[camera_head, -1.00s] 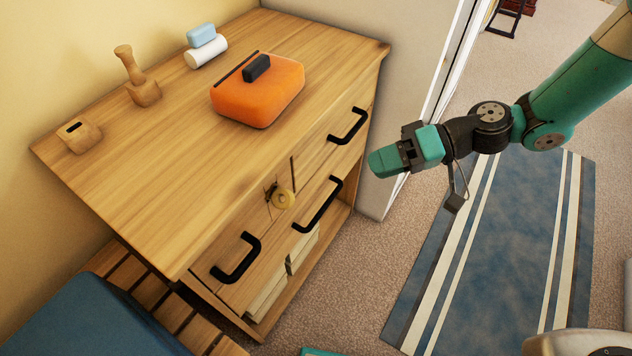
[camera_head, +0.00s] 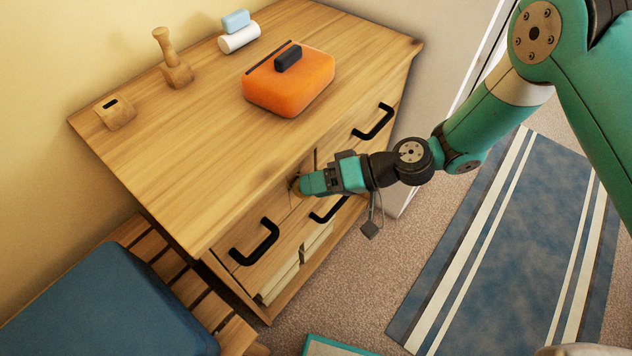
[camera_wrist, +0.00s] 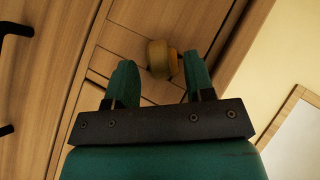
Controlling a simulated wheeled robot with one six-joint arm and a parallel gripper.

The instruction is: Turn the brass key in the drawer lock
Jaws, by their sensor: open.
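The brass key (camera_wrist: 161,59) sits in the lock on the dresser's front, at the narrow panel between the drawers. In the wrist view its round bow lies between the two green fingers of my gripper (camera_wrist: 157,80), with a gap on the left and a smaller one on the right. My gripper (camera_head: 303,186) is open at the key in the head view, where it covers most of it. Only a sliver of brass (camera_head: 295,188) shows past the fingertips there. I cannot tell whether either finger touches the key.
The wooden dresser (camera_head: 150,170) has black drawer handles (camera_head: 254,242) left of and below my gripper, and another handle (camera_head: 373,122) to the right. An orange case (camera_head: 290,85) stands on top. A blue-cushioned bench (camera_head: 105,300) is at lower left.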

